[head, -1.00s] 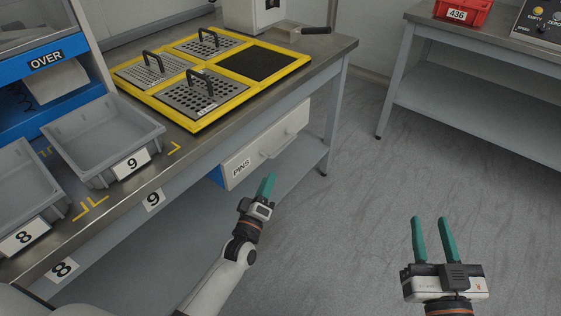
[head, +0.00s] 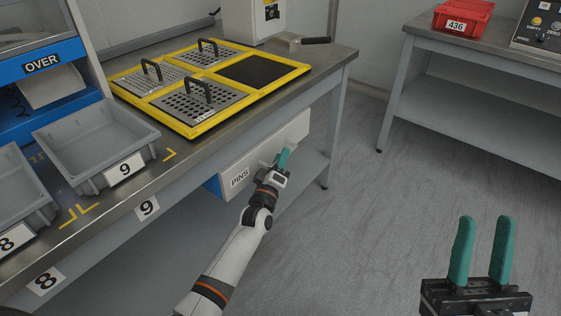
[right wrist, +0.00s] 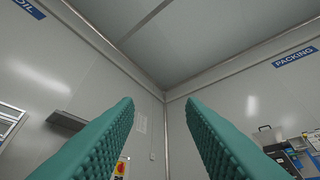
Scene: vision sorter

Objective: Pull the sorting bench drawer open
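The drawer (head: 214,185) hangs under the sorting bench (head: 330,62). It has a light grey front with a PINS label and a blue side. I cannot tell whether it is fully closed. My left gripper (head: 283,157) is at the drawer front, where the bar handle is. Its green fingers overlap the handle and mostly hide it. I cannot tell whether they are shut on it. My right gripper (head: 484,219) is open and empty over the floor at the lower right.
On the bench stand a yellow-framed tray (head: 205,126) with perforated plates and a grey bin (head: 70,127) labelled 9. A second bench with a red bin (head: 463,18) stands at the right. The floor (head: 370,220) between them is clear.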

